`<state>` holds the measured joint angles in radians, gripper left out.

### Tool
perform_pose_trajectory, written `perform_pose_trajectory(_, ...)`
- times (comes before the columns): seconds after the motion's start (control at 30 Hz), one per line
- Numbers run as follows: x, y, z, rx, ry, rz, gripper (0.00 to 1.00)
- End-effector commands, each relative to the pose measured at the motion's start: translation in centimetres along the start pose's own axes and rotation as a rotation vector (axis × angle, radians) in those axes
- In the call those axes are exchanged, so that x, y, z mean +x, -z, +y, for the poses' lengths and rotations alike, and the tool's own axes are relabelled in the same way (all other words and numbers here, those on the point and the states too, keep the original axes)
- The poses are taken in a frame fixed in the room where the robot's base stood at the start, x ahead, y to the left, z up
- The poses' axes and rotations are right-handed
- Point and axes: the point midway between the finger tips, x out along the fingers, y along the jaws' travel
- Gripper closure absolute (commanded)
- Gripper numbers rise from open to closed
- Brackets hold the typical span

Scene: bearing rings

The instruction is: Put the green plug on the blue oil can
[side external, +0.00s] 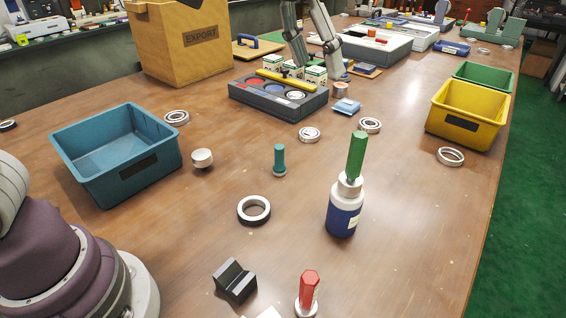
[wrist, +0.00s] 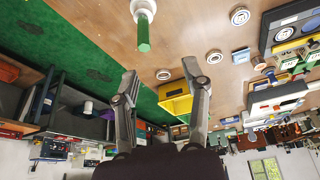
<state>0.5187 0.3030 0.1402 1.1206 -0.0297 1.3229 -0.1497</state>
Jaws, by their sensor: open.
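The blue oil can (side external: 343,217) has a white top and stands upright on the table, right of centre in the side view. The green plug (side external: 357,155) stands on its white neck, leaning very slightly right; how deeply it sits is hidden. In the wrist view the plug (wrist: 143,34) shows at the top, beyond the fingers, with the can's white part (wrist: 144,8) at the frame edge. My gripper (side external: 318,70) is open and empty, up and apart from the can and plug. Its two fingers (wrist: 160,76) are spread in the wrist view.
A teal plug (side external: 279,158) and a red plug (side external: 309,283) stand near the can. A ring (side external: 241,209) and black block (side external: 235,281) lie left of it. A teal bin (side external: 98,178), grey tray (side external: 262,103) and yellow bin (side external: 464,124) stand farther out.

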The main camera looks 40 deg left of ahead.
Motion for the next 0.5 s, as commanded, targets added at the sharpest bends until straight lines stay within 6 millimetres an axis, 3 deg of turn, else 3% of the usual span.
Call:
perform_pose_trajectory(0.1,-1.8,-3.8,-4.3,-0.075,0.005,0.025,0.53)
perform_pose_trajectory(0.2,-2.3,-8.3,-6.8,-0.122,0.025,0.052,0.53)
perform_pose_trajectory(0.3,-1.7,-12.8,-8.2,-0.156,0.058,0.076,0.53)
perform_pose_trajectory(0.4,-0.8,-16.1,-8.9,-0.176,0.091,0.09,0.53)
perform_pose_trajectory(0.5,0.0,-17.9,-9.2,-0.187,0.11,0.096,0.53)
